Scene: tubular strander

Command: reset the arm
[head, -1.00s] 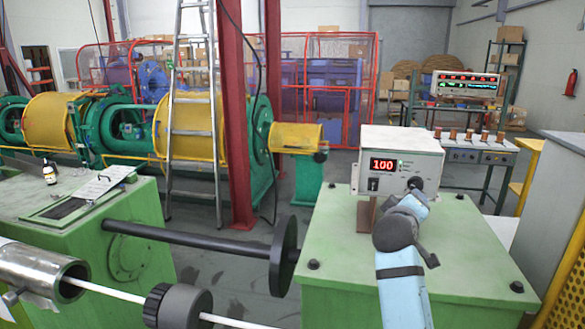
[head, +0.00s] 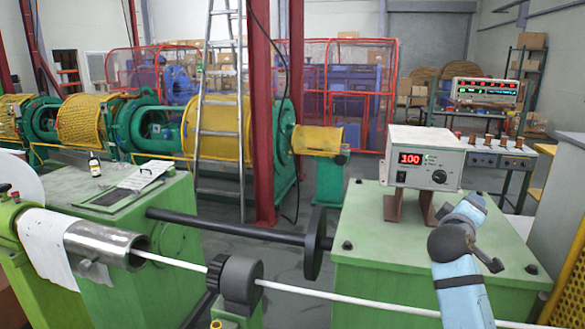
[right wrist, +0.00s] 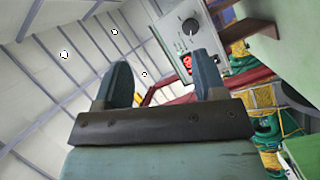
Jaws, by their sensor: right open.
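My right arm (head: 460,285) comes up from the bottom right in the head view, light blue with a dark grey joint. It is bent in front of the green cabinet, to the right of and below the control box (head: 416,158). The box is pale, has a red "100" display and a dark knob, and also shows in the right wrist view (right wrist: 190,30). My right gripper (right wrist: 166,75) is open in the right wrist view, its two fingers apart with nothing between them. The box lies beyond the fingers there. My left arm and gripper are not in view.
The green cabinet (head: 380,280) stands below the box. A white rod (head: 330,296) runs across the front from a metal tube (head: 105,243) through a dark roller (head: 240,280). A ladder (head: 220,110) and red column (head: 262,120) stand behind.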

